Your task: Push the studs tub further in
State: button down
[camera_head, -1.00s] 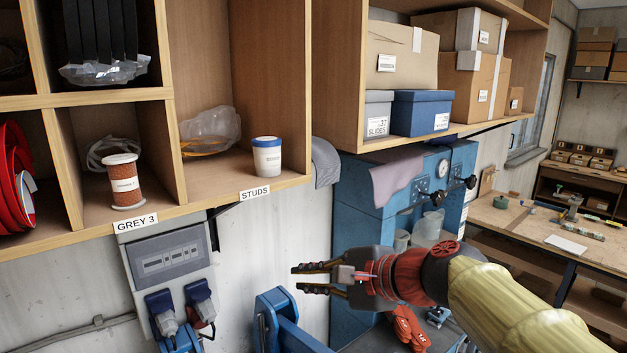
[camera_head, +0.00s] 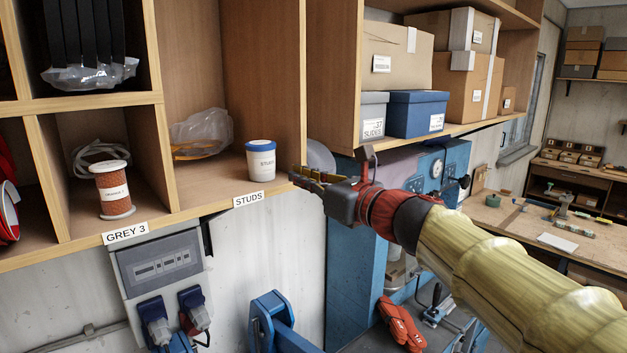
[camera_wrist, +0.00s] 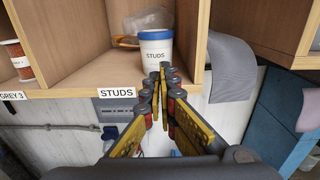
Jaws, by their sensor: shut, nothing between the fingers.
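The studs tub (camera_head: 260,161) is a small white tub with a blue lid, upright near the front edge of the shelf compartment labelled STUDS. It also shows in the wrist view (camera_wrist: 155,53), with its STUDS label facing me. My gripper (camera_head: 293,176) is shut and empty, at shelf height just right of the tub and by the compartment's front right edge. In the wrist view my fingertips (camera_wrist: 166,68) point at the tub's lower right part and overlap it in the picture; I cannot tell whether they touch it.
A clear plastic bag (camera_head: 203,132) lies behind the tub, to its left. The compartment's right wall (camera_head: 262,75) stands close to the tub. An orange spool (camera_head: 113,190) sits in the GREY 3 compartment. A grey cloth (camera_wrist: 231,68) hangs right of the shelf.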

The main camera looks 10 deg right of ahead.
aim_at(271, 166)
jog(key=p+x, duration=0.1)
jog(key=x, duration=0.6)
jog(key=shift+w+a, duration=0.1)
jog(key=b+x, duration=0.1)
jog(key=x, duration=0.8)
jog(key=shift+w+a, duration=0.25)
jog(key=shift+w, duration=0.05)
jog(key=shift+d+f, duration=0.1)
jog(key=shift+d, duration=0.05)
